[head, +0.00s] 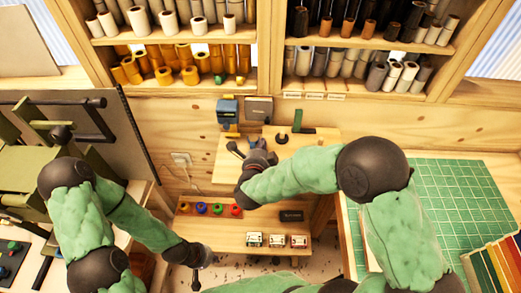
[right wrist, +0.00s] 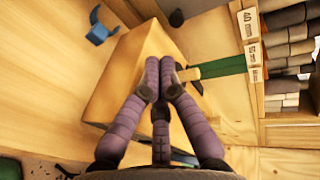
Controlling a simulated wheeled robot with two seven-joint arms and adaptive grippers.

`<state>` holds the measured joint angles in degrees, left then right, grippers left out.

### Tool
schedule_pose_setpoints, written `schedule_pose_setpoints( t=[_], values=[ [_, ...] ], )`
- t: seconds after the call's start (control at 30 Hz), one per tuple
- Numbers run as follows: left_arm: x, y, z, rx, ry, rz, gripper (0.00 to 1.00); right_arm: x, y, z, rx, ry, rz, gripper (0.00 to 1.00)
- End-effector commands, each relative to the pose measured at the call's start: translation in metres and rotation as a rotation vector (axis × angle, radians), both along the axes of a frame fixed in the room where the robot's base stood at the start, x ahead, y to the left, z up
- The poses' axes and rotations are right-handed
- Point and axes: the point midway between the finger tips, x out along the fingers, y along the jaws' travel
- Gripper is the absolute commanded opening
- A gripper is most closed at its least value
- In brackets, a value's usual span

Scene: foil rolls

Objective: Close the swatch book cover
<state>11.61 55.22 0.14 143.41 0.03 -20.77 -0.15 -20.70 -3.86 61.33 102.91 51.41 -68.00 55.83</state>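The swatch book (head: 497,262) lies at the lower right corner of the head view. Its fan of coloured strips, dark red, orange, yellow and green, shows, and the frame edge cuts it off. I cannot tell its cover apart. My right gripper (head: 256,152) is far to its left, over the small wooden bench. In the right wrist view its purple fingers (right wrist: 160,62) are drawn together with nothing clearly between them. My left gripper (head: 206,259) is low at the left of the lower shelf. It is too small and dark to tell open from shut.
A green cutting mat (head: 465,205) covers the right table, with clear room beside the book. A green square (right wrist: 222,66) with a wooden handle lies just beyond my right fingertips. Shelves of rolls (head: 370,70) stand behind. Coloured spools (head: 217,209) sit on the lower shelf.

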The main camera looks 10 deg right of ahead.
Motion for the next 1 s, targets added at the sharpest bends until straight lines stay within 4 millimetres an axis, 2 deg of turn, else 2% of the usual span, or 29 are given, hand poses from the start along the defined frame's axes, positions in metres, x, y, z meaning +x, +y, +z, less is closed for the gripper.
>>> schedule_pose_setpoints(
  t=[0.2,0.43,0.6,1.0],
  values=[
    [0.000,0.000,-0.002,0.000,0.000,0.000,0.00,0.036,-0.016,-0.014,-0.001,0.003,-0.003,0.00],
    [0.000,0.000,0.001,0.000,0.000,0.000,0.00,0.063,-0.026,-0.012,0.000,0.000,0.000,0.00],
    [0.000,0.000,0.001,0.000,0.000,0.000,0.00,0.071,-0.029,-0.012,0.001,0.001,0.001,0.00],
    [0.000,0.000,-0.001,0.000,0.000,0.000,0.00,0.072,-0.030,-0.012,0.000,0.000,0.001,0.00]
  ],
)
